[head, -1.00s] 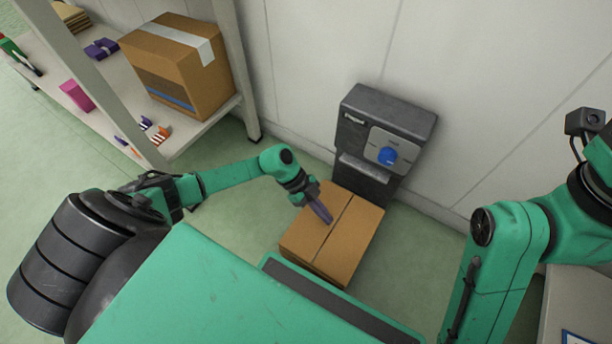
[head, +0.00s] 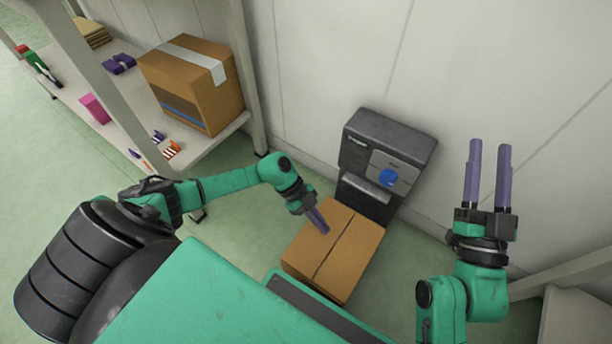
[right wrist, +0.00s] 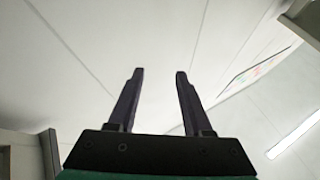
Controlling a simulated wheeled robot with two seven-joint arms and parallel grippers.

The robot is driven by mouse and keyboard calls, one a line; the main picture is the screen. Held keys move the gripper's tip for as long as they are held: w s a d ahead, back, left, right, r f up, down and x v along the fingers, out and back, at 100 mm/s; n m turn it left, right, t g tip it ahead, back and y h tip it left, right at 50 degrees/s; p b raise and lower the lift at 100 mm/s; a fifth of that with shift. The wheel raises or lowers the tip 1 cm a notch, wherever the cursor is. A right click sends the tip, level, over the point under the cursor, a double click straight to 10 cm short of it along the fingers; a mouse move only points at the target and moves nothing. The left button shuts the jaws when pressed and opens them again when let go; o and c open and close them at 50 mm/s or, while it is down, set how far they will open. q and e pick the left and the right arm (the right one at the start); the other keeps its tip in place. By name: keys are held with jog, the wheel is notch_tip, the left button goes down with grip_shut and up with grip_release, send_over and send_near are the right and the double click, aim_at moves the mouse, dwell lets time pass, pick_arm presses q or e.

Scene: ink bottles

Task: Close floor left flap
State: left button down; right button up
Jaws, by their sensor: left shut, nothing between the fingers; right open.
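A brown cardboard box (head: 345,262) stands on the green floor in front of a dark grey machine. Its two top flaps lie flat or nearly flat, with a thin dark seam between them. The left flap (head: 312,250) is on the seam's left side. My left gripper (head: 320,224) is shut and empty, its purple fingers at the left flap's upper part; I cannot tell whether they touch it. My right gripper (head: 489,150) is open and empty, raised at the right with its fingers pointing up. Its fingers also show apart in the right wrist view (right wrist: 159,75).
The dark machine (head: 385,150) with a blue knob (head: 388,177) stands against the pale wall, right behind the box. A shelf (head: 190,146) at the left holds a taped box (head: 195,85) and small items. Green floor is free left of the box.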

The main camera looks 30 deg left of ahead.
pick_arm(q)
jog(key=p+v, duration=0.3)
jog(key=v, duration=0.4)
jog(key=shift+a, duration=0.25)
pick_arm(e)
jog(key=s+f+g, duration=0.3)
jog(key=s+f, duration=0.1)
jog(key=f, duration=0.5)
jog(key=s+a+f+m+g+h, duration=0.1)
jog(key=s+f+g, duration=0.2)
jog(key=f, duration=0.7)
jog(key=s+a+f+g+h, duration=0.1)
jog(key=s+f+g, duration=0.3)
jog(key=f, duration=0.6)
jog(key=shift+s+m, duration=0.3)
jog(key=shift+s, duration=0.65)
jog(key=shift+a, duration=0.1)
